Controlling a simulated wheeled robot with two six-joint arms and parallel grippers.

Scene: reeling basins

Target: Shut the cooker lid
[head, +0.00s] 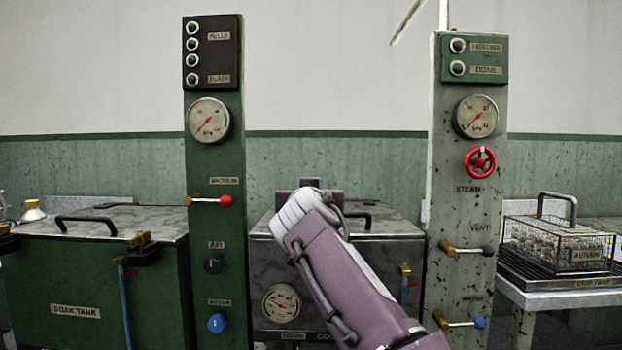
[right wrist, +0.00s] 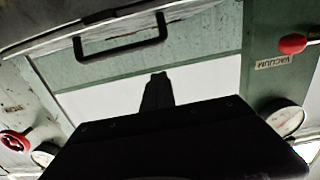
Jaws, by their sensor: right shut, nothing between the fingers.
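The cooker (head: 330,310) is a grey metal box between the two columns, with a gauge low on its front. Its grey lid (head: 395,225) lies about level on top in the head view, with a dark bar handle (head: 372,212). I cannot tell whether a small gap is left under it. The lid's handle also shows in the right wrist view (right wrist: 120,42). My right gripper (head: 322,184) is shut and empty by the lid, its arm covering the lid's middle. Its dark fingers show in the right wrist view (right wrist: 157,90), apart from the handle. My left gripper is out of view.
A green soak tank (head: 75,275) with a closed lid stands at the left. Green (head: 215,260) and grey (head: 455,210) columns with gauges and levers flank the cooker. A wire basket (head: 560,240) of pale pieces stands on a drip tray at the right.

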